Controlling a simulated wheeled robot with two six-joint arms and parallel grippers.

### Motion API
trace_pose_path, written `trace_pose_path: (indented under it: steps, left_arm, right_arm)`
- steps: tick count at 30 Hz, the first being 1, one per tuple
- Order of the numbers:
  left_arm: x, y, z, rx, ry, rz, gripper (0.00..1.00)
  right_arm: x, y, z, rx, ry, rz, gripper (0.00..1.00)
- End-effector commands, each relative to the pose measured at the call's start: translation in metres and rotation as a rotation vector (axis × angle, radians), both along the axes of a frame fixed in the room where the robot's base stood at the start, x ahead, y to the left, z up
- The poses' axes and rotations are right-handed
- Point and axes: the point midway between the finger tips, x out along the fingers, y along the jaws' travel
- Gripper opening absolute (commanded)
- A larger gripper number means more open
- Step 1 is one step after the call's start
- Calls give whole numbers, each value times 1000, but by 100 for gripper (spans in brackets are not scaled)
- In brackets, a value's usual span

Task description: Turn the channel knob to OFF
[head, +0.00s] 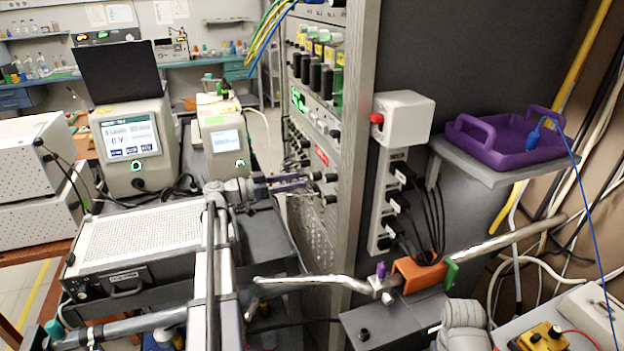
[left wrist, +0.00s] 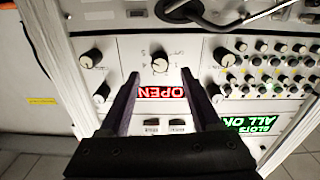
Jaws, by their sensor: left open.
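The channel knob (left wrist: 160,60) is a dark round knob on a white panel, ringed by small digits and a tiny label in the left wrist view, which shows the panel upside down. Its exact pointer direction is too small to read. My left gripper (left wrist: 160,76) is open, its two dark fingers spread on either side of the knob's line; no contact is visible. In the head view my left gripper (head: 308,181) reaches right to the rack's panel, among several dark knobs; I cannot tell which is the channel knob there. My right gripper is not in view.
A red lit OPEN display (left wrist: 162,92) sits beside the knob, with other dark knobs (left wrist: 90,58) around it. A green lit display (left wrist: 250,123) is at right. In the head view, a metal pipe (head: 500,238) and purple tray (head: 480,143) lie right of the rack.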

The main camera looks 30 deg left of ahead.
Motion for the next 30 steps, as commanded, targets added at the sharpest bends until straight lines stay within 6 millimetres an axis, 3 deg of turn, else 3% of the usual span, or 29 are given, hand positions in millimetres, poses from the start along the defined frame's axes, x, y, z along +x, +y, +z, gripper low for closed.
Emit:
trace_pose_path:
  steps: [9,22,30]
  left_arm:
    - [33,-29,0,-1,1,-1,64]
    - [40,-35,0,-1,1,1,64]
    - [40,-35,0,-1,1,1,35]
  right_arm:
    - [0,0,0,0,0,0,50]
    - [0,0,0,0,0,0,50]
    - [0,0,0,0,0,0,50]
